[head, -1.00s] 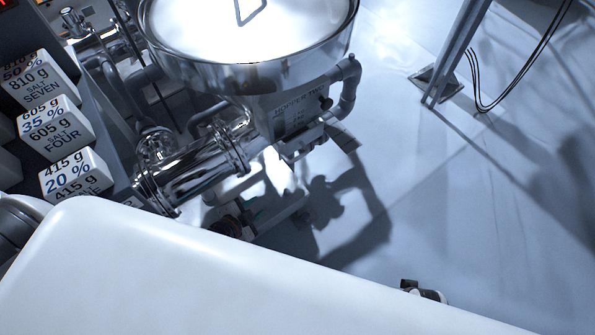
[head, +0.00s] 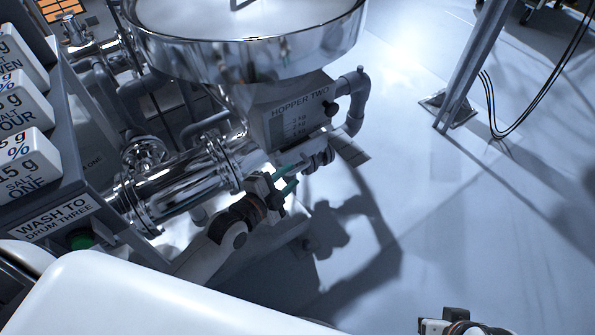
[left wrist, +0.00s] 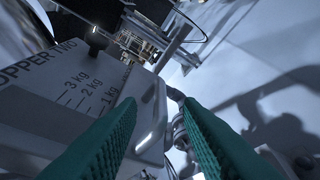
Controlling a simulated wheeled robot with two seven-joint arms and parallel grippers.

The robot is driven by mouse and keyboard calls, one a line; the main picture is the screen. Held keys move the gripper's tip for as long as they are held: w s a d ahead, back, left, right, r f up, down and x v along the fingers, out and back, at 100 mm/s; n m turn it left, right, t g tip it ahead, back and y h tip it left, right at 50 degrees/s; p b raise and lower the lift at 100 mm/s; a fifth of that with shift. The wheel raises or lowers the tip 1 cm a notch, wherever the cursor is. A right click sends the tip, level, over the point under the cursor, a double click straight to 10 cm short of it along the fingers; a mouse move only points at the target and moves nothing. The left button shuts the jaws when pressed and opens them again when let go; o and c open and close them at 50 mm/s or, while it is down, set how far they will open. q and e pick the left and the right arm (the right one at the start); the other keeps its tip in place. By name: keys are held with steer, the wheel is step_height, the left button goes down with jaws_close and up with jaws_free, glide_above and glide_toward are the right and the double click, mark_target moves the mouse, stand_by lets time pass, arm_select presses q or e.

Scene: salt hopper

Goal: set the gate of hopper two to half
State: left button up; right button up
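Hopper two (head: 300,105) is a shiny steel hopper with a wide round rim and a grey labelled box below. A flat grey plate (head: 350,150), seemingly part of its gate, sticks out at the lower right, with a dark fitting (head: 318,160) beside it. The gate's setting cannot be read. My left gripper (head: 298,174) is just below the box, its green fingers apart and pointing towards that fitting. Part of my right arm's end (head: 458,322) shows at the bottom edge.
Polished pipes (head: 180,190) run left of the hopper. White salt blocks (head: 22,170) stand on a dark rack at the far left, above a "WASH TO DRUM THREE" sign (head: 55,220). A grey post (head: 475,70) and cables stand right. The floor between is clear.

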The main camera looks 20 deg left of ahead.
mark_target(298, 169)
arm_select(q)
steer(key=shift+b+x, duration=0.35)
steer(key=shift+x, duration=1.85)
steer(key=shift+c, duration=0.4)
steer(key=shift+s, duration=0.1)
jaws_close()
